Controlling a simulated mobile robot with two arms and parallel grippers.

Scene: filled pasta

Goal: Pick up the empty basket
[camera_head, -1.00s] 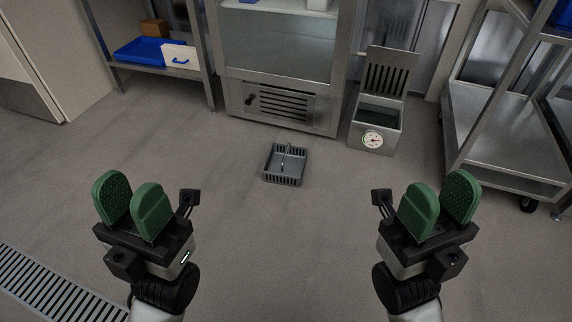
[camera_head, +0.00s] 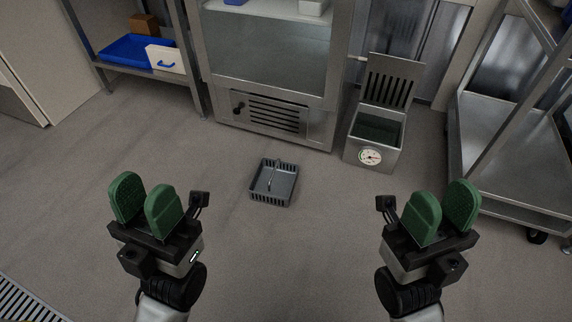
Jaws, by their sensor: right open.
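The basket (camera_head: 273,184) is a small grey open container with slatted sides and a thin handle across it. It stands upright on the floor near the middle of the view, and it looks empty. My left gripper (camera_head: 146,205) is to the left of and nearer than the basket, with a gap between its two green fingers and nothing in it. My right gripper (camera_head: 441,212) is to the right of and nearer than the basket, its green fingers apart and empty. Neither gripper touches the basket.
A steel cabinet (camera_head: 265,75) stands behind the basket. A metal bin with a dial (camera_head: 371,155) stands right of it. A wheeled steel rack (camera_head: 515,150) is at the right. A shelf with a blue tray (camera_head: 123,48) is at the back left. The floor around the basket is clear.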

